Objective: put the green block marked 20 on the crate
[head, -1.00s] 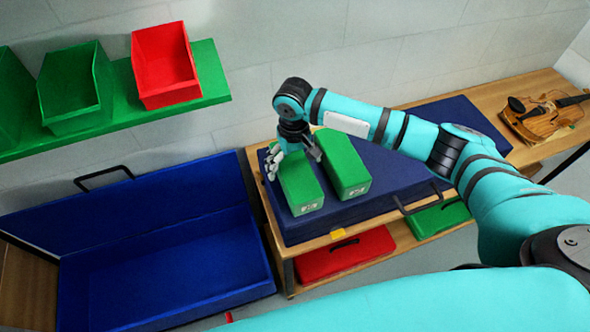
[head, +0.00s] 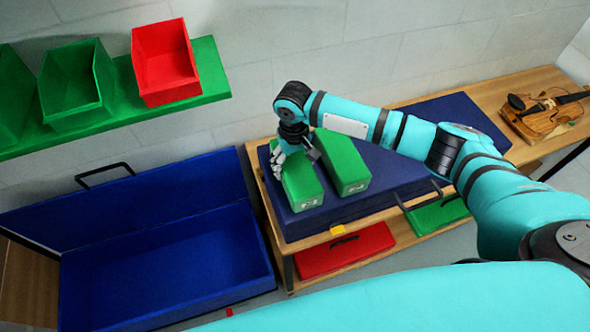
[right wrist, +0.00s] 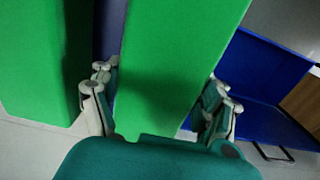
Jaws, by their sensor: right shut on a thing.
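Two green blocks lie side by side on a flat dark blue case (head: 400,185) on the wooden bench. My right gripper (head: 294,158) is shut across the left green block (head: 303,188), near its far end, and the block still appears to rest on the case. The right green block (head: 345,165) lies just beside it. Small pale labels show on their front ends, but I cannot read the numbers. In the right wrist view the held block (right wrist: 175,50) runs between my fingers, with the other block (right wrist: 40,60) at left. My left gripper is out of view.
A large open blue case (head: 170,265) stands left of the bench (head: 262,205). A green wall shelf (head: 215,75) holds green bins (head: 75,85) and a red bin (head: 165,65). A violin (head: 545,115) lies at the bench's right end. Red (head: 345,250) and green (head: 437,213) cases lie below.

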